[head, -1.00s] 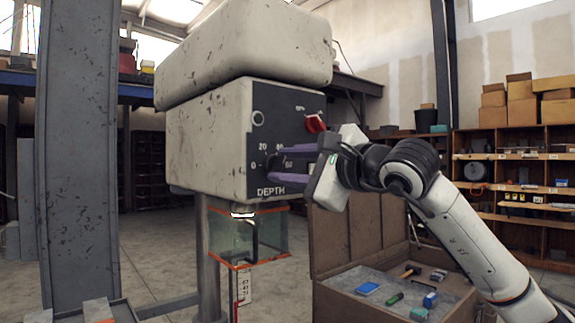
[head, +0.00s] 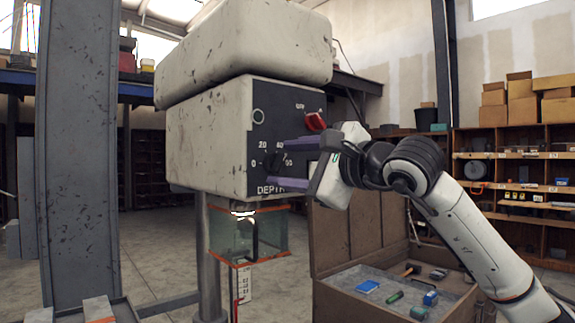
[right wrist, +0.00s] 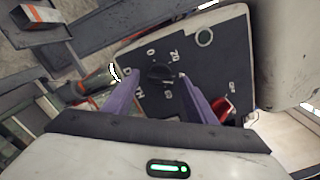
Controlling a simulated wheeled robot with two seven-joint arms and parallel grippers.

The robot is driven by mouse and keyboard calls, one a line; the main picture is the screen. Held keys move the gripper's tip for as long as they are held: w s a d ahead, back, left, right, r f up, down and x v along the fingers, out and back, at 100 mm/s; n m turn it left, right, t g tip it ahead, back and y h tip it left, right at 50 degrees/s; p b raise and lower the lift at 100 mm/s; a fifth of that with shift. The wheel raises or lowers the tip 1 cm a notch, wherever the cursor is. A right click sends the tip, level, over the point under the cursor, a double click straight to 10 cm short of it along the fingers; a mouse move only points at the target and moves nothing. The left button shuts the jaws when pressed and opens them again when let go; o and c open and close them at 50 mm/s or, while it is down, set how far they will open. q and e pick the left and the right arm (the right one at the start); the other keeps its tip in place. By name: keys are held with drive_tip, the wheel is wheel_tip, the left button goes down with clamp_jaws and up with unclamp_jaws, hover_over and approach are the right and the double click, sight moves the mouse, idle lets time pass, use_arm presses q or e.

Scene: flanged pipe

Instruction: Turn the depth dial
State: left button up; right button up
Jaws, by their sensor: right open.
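The black depth dial (head: 273,162) is on the dark front panel of the drill-press head, above the word DEPTH. Numbers from 0 upward are printed around it. My right gripper (head: 279,166) is open in front of the panel, its purple fingers apart, one above and one below the dial. In the right wrist view, the dial (right wrist: 160,74) shows between the two fingertips of my right gripper (right wrist: 156,77), and nothing is visibly held. The dial's exact pointer position is too small to read. My left gripper is not in view.
A red switch (head: 315,122) sits on the panel just above my right gripper. A clear guard with orange edges (head: 262,235) hangs below the head. An open box of tools (head: 385,290) stands lower right. A grey column (head: 80,160) rises at left.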

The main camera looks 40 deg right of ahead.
use_arm(q)
drive_tip(key=b, duration=0.1)
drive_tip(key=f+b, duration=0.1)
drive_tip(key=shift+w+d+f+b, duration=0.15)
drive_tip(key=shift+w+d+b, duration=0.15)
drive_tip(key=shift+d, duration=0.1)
use_arm(e)
drive_tip(key=s, duration=1)
drive_tip(key=shift+d, duration=0.4)
